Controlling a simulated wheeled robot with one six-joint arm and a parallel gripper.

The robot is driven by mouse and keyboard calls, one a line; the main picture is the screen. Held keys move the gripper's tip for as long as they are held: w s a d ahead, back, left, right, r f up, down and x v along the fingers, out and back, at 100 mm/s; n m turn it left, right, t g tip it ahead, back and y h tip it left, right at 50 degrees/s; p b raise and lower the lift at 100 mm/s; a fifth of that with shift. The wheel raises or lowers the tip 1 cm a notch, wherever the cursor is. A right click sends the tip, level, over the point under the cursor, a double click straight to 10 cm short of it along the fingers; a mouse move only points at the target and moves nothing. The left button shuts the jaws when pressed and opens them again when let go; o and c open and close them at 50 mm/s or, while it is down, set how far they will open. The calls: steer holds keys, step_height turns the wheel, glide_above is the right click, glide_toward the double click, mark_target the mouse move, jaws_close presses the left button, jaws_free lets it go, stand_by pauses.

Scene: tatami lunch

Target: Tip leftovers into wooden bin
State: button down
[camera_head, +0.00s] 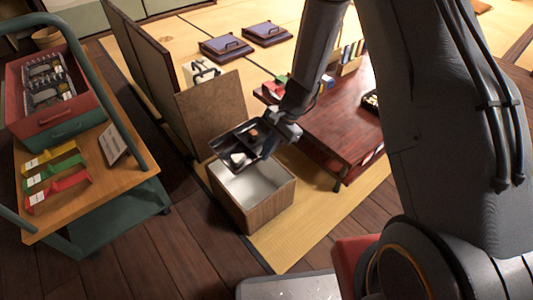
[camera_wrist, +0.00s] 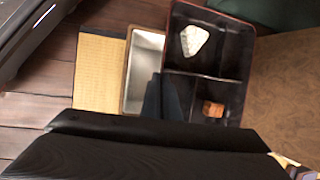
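A dark bento box (camera_head: 246,148) with compartments is held over the wooden bin (camera_head: 266,210), near its far edge, and looks tilted. In the wrist view the box (camera_wrist: 233,88) has a white triangular rice ball (camera_wrist: 194,40) in one compartment and a small brown piece of food (camera_wrist: 213,109) in another. My gripper (camera_head: 284,130) is at the box's right side and appears shut on its edge; the fingertips are not clear. The wooden bin is open, with a white inside that looks empty where I see it; part of it shows in the wrist view (camera_wrist: 146,62).
A low red-brown table (camera_head: 340,125) stands right of the bin. A brown folding screen (camera_head: 212,112) stands behind it. A cart (camera_head: 105,190) with a red crate (camera_head: 52,105) and coloured holders is at left. Wooden floor (camera_head: 180,245) is clear between cart and bin.

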steer(key=h+p, duration=0.1)
steer(key=p, duration=0.1)
steer(key=t+h+p, duration=0.1)
steer(key=p, duration=0.1)
steer(key=a+t+h+p, duration=0.1)
steer(key=p, duration=0.1)
steer(key=shift+s+r+h+p, duration=0.1)
steer(key=shift+s+h+p, duration=0.25)
steer(key=shift+s+h, duration=0.05)
steer(key=t+p, duration=0.1)
steer(key=p, duration=0.2)
steer(key=shift+s+a+h, duration=0.1)
steer(key=shift+h, duration=0.2)
